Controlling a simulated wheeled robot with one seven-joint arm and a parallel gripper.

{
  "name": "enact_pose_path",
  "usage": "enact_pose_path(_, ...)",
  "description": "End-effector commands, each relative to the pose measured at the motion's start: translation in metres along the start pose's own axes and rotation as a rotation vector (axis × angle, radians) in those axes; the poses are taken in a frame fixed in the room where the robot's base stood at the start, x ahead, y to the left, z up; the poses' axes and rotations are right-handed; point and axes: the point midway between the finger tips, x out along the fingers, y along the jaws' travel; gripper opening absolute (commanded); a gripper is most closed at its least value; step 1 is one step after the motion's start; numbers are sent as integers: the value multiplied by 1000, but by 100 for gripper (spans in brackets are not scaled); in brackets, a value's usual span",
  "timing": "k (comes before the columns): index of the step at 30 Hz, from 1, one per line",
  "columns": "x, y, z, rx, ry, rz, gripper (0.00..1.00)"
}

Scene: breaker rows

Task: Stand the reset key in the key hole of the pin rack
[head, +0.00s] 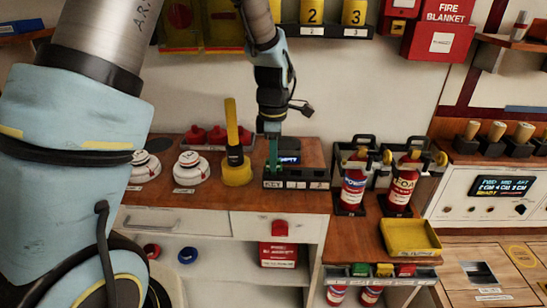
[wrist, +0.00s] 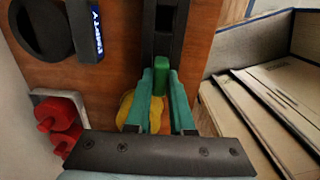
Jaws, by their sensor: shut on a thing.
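My gripper (head: 273,160) points down at the left end of the black pin rack (head: 300,184), which has a white label strip on its front. In the wrist view its two teal fingers (wrist: 163,108) are shut on a green block-like piece, the reset key (wrist: 161,82). The key sits between the fingers, with its end at the near end of the rack (wrist: 163,42). In the head view the teal fingers largely hide the key. The key hole is hidden, and I cannot tell whether the key's lower end is inside it or just above.
A yellow round base with an upright black and yellow handle (head: 237,168) stands close left of the rack. White detectors (head: 190,170) and red knobs (head: 217,135) are further left and behind. Two red extinguishers (head: 353,183) stand to the right. A yellow tray (head: 410,252) is at front right.

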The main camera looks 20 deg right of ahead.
Motion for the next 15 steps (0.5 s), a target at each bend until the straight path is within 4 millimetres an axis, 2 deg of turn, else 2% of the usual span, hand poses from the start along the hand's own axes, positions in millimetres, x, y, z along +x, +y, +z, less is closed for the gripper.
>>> enact_pose_path(9, 9, 0, 0, 1, 1, -1, 0)
enact_pose_path(10, 8, 0, 0, 1, 0, 0, 22)
enact_pose_path(15, 8, 0, 0, 1, 0, 0, 41)
